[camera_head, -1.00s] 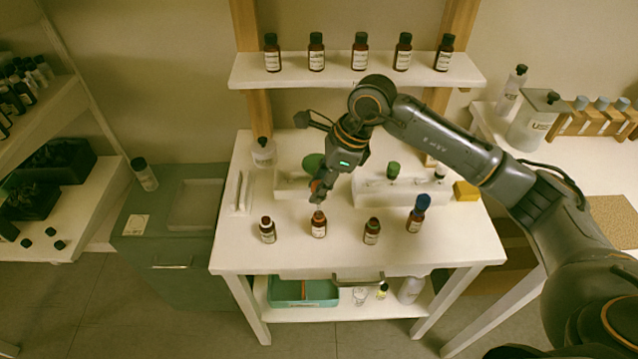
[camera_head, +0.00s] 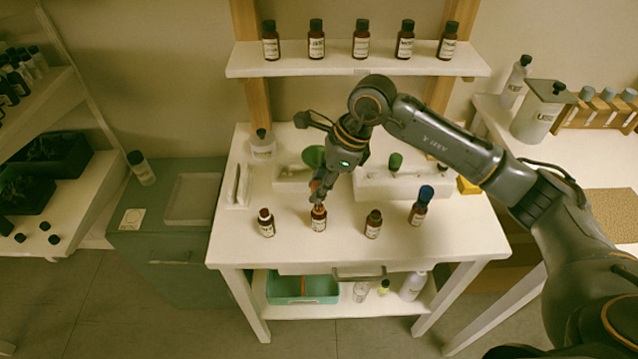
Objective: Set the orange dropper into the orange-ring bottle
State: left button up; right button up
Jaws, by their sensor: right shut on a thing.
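My right gripper (camera_head: 318,199) points down at the white table, directly over the second brown bottle from the left, taken as the orange-ring bottle (camera_head: 319,222). The gripper is shut on the orange dropper, of which only a little orange shows between the fingers. The dropper's lower end meets or overlaps the bottle's mouth in this view; I cannot tell how deep it sits. The bottle stands upright with a pale label. My left gripper is not in view.
Brown bottles stand beside it: one at left (camera_head: 266,226), one at right (camera_head: 373,227), and one with a blue dropper (camera_head: 421,208). A green dropper (camera_head: 395,162) stands at the white rack (camera_head: 430,188) behind. The table's front strip (camera_head: 300,252) is clear.

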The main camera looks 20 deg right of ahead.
jog(key=shift+f, duration=0.1)
jog(key=shift+f+b, duration=1.3)
jog(key=o, duration=0.7)
jog(key=shift+r, duration=0.1)
jog(key=shift+r+p, duration=1.75)
jog(key=shift+r, duration=1.7)
